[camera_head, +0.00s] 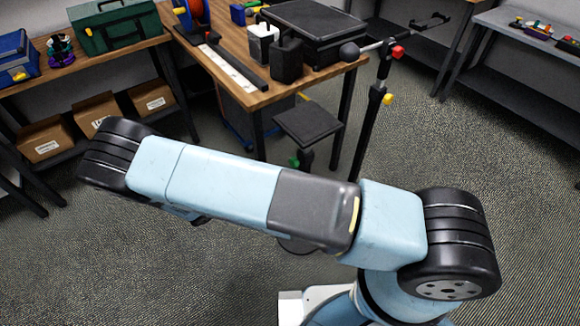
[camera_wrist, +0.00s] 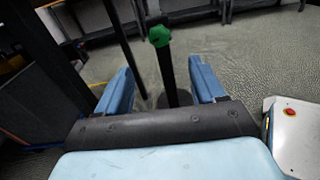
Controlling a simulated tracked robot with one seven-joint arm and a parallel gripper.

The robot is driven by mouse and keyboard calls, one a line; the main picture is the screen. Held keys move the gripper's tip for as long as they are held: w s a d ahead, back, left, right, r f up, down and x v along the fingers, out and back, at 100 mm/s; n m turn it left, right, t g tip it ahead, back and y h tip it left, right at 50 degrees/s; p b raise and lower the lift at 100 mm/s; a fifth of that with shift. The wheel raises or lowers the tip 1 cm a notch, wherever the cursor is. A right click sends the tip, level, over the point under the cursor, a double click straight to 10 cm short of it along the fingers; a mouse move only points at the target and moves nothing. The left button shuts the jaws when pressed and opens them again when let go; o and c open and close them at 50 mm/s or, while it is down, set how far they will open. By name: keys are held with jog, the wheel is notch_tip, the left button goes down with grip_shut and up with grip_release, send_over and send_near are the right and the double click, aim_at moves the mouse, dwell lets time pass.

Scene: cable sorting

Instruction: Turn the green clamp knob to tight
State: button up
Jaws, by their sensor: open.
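In the wrist view the green clamp knob (camera_wrist: 159,36) sits on a dark upright post (camera_wrist: 167,75). My gripper (camera_wrist: 160,66) is open, with its two blue fingers apart. The post shows between the fingers, and the knob appears beyond the fingertips, not touched. In the head view a black stand (camera_head: 373,115) carries a red knob (camera_head: 397,52) and a yellow knob (camera_head: 388,98); its lower part is hidden by my arm. A small green part (camera_head: 294,161) shows below a dark stool (camera_head: 308,122); I cannot tell if it is the same knob. My gripper is hidden there.
A wooden workbench (camera_head: 225,75) with a black case (camera_head: 312,32) stands behind the stool. The stand's crossbar ends in a dark ball (camera_head: 349,51) near the bench edge. A shelf with cardboard boxes (camera_head: 152,98) is at left. Carpet is clear at right.

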aim_at(291, 164)
jog(key=shift+n+t, duration=0.3)
jog(key=x, duration=0.9)
jog(key=f+x, duration=0.1)
jog(key=x, duration=0.3)
jog(key=shift+w+d, duration=0.1)
jog(key=shift+d, duration=0.15)
jog(key=shift+c, duration=0.2)
